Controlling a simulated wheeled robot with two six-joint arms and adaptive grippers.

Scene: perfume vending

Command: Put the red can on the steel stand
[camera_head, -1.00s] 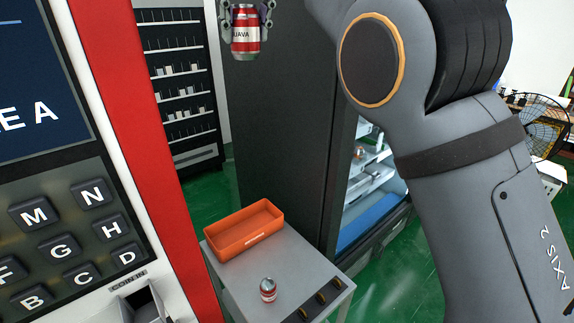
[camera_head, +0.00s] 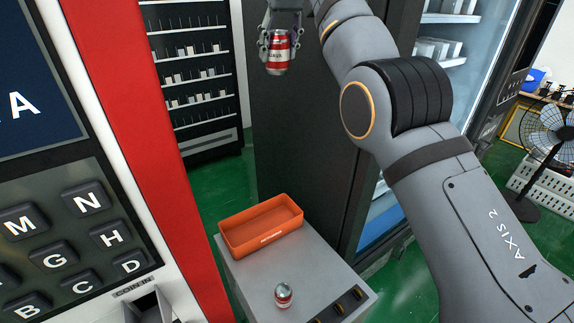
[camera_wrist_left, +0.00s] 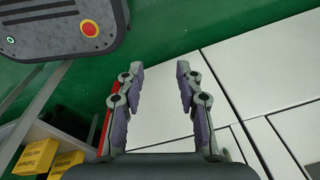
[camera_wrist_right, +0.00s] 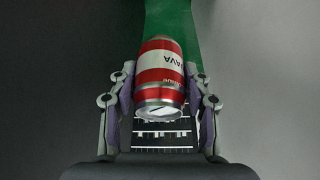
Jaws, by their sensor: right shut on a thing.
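The red can (camera_head: 279,52), with white bands and lettering, is held high at the top of the head view. My right gripper (camera_head: 280,44) is shut on it, with a finger on each side. In the right wrist view the can (camera_wrist_right: 160,72) sits between the fingers, its silver end towards the camera. The steel stand (camera_head: 318,262) is a grey table lower in the head view, well below the can and apart from it. My left gripper (camera_wrist_left: 158,95) shows only in the left wrist view, open and empty, fingers apart.
A red vending machine with a keypad (camera_head: 70,240) fills the left. A dark cabinet (camera_head: 300,150) stands behind. A fan (camera_head: 550,130) is far right.

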